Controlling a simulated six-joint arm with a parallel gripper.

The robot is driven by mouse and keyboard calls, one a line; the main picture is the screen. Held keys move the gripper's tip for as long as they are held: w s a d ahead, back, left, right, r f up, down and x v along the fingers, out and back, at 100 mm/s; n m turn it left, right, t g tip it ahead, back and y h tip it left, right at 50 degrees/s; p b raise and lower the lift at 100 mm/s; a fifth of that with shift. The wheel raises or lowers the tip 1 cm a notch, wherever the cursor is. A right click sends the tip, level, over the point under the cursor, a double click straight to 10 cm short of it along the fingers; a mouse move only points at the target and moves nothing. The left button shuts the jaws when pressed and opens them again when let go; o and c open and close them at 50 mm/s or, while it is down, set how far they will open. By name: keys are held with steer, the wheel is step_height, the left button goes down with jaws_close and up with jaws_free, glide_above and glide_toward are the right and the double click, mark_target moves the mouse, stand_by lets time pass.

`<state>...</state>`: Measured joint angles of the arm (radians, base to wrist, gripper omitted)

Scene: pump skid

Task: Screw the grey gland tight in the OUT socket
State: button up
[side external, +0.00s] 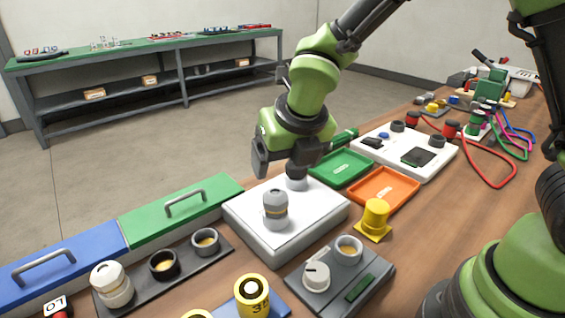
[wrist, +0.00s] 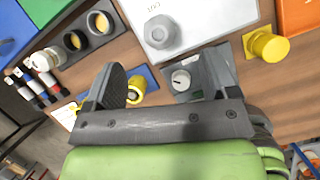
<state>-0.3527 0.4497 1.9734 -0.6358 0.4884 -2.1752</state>
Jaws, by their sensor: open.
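The grey gland (side external: 276,207), with a darker band, stands upright on the white box (side external: 262,237), near its front corner. Its hexagonal top shows in the wrist view (wrist: 164,33), beside small lettering that I cannot read surely. Its socket is hidden under it. A second grey round part (side external: 297,182) sits farther back on the box, partly hidden by my gripper. My gripper (side external: 284,168) is above the box, behind and above the banded gland, not touching it. In the wrist view its fingers (wrist: 162,78) are apart with nothing held between them.
A dark tray (side external: 131,286) with a pale gland and two ring fittings lies left of the box. A grey knob unit (side external: 370,280) and a yellow plug (side external: 376,215) stand right. Green (side external: 341,168) and orange (side external: 407,188) trays lie behind. Green and blue lidded bins border the left.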

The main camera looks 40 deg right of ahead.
mark_target(274, 191)
steer(key=shift+n, duration=0.6)
steer(key=x, duration=1)
steer(key=shift+a+f, duration=0.2)
steer(key=shift+f, duration=0.2)
steer(key=c, duration=1)
